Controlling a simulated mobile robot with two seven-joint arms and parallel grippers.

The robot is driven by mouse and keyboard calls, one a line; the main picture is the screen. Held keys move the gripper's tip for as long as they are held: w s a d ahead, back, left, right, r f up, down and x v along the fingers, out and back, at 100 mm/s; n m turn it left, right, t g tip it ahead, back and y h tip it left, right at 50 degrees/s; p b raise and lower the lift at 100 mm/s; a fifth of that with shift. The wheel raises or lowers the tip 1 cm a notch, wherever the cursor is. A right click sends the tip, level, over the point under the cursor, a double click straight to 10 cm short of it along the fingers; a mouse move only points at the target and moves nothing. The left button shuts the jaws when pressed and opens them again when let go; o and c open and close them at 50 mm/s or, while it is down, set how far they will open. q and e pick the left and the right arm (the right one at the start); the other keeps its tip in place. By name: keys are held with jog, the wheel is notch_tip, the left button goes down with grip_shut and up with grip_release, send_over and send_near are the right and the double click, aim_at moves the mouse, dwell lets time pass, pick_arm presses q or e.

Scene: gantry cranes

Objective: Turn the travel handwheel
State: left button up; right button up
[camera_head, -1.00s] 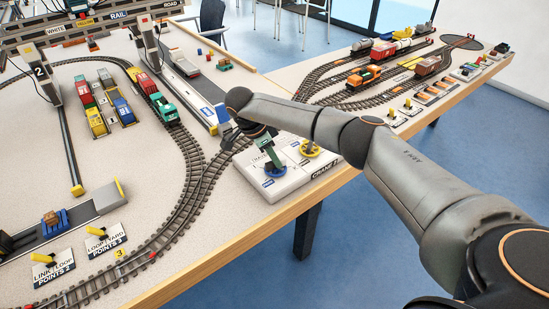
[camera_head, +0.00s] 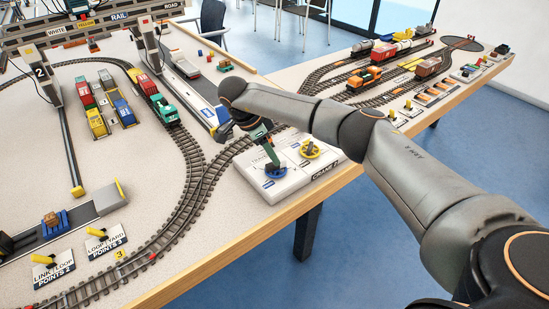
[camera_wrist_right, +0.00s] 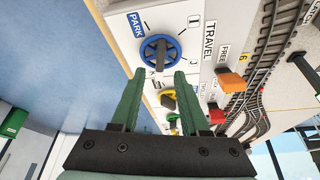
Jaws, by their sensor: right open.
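The travel handwheel is a blue spoked wheel (camera_wrist_right: 160,52) on a white panel marked TRAVEL and PARK. In the head view the blue wheel (camera_head: 276,171) sits at the front left of the white control box, partly covered by my gripper. My right gripper (camera_wrist_right: 160,74) is open, with its two green fingers pointing at the wheel. The fingertips are at the wheel's near edge in the wrist view; I cannot tell whether they touch it. In the head view the right gripper (camera_head: 270,163) hangs tilted above the wheel. My left gripper is not in view.
A yellow handwheel (camera_head: 310,150) stands close on the right of the same box (camera_head: 290,184). Model track (camera_head: 196,188) runs just left of the box. The table's wooden front edge (camera_head: 250,224) is close in front. Coloured wagons and a crane stand farther back.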

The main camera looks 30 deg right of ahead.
jog(key=v, duration=0.9)
jog(key=shift+r, duration=0.2)
